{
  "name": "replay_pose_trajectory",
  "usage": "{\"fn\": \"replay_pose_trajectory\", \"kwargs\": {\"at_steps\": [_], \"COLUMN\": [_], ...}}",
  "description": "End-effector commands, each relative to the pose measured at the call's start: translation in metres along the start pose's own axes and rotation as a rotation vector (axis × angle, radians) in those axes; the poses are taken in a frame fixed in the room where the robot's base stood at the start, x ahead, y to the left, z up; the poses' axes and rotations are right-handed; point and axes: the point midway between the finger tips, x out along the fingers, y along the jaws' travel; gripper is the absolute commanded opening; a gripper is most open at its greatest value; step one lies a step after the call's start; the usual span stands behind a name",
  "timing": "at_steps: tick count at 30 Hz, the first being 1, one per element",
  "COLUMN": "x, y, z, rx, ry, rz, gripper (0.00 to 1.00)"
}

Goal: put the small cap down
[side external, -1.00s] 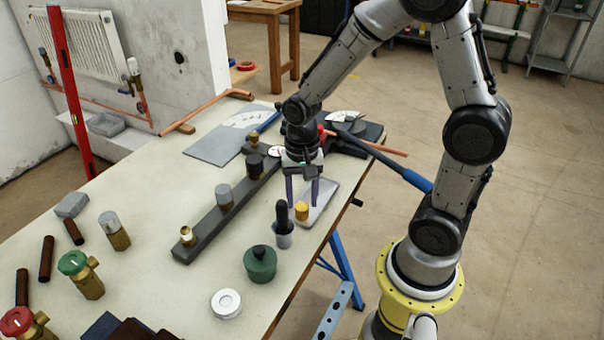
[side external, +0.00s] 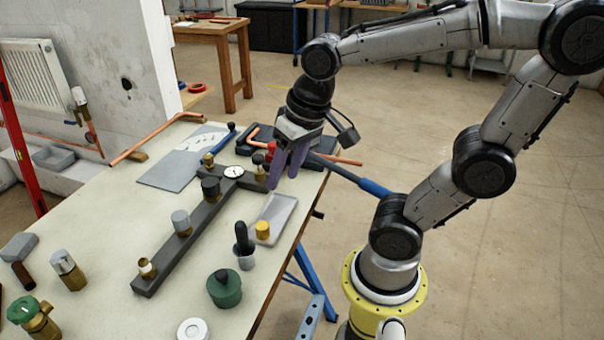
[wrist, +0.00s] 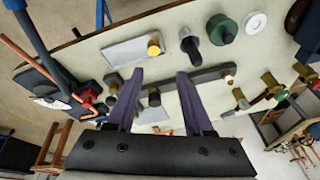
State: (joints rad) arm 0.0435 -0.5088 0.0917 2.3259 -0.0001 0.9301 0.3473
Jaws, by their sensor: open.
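A small yellow cap (side external: 262,230) stands upright at the near end of a shallow grey tray (side external: 283,208). It also shows in the wrist view (wrist: 154,46), at the tray's right end. My gripper (side external: 283,182) is open, with nothing between its fingers. It hangs above the far end of the tray, clear of the cap. In the wrist view my fingers (wrist: 160,76) point toward the table, spread apart, with the cap beyond their tips.
A dark bar (side external: 205,215) with several upright valve fittings runs left of the tray. A black-handled tool in a grey cup (side external: 245,258) stands close to the cap. A green pot (side external: 224,290) and white ring (side external: 192,331) are nearer.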

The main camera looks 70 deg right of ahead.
Motion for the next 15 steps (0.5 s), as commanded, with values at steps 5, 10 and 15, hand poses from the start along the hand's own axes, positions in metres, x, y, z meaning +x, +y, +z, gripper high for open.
{"fn": "replay_pose_trajectory", "kwargs": {"at_steps": [5, 10, 15], "x": [-0.019, -0.023, -0.023], "y": [0.005, 0.007, 0.007], "z": [0.031, 0.041, 0.042], "rx": [-0.271, -0.38, -0.39], "ry": [0.134, 0.184, 0.185], "rz": [-0.043, -0.05, -0.05], "gripper": [0.52, 0.52, 0.52]}}
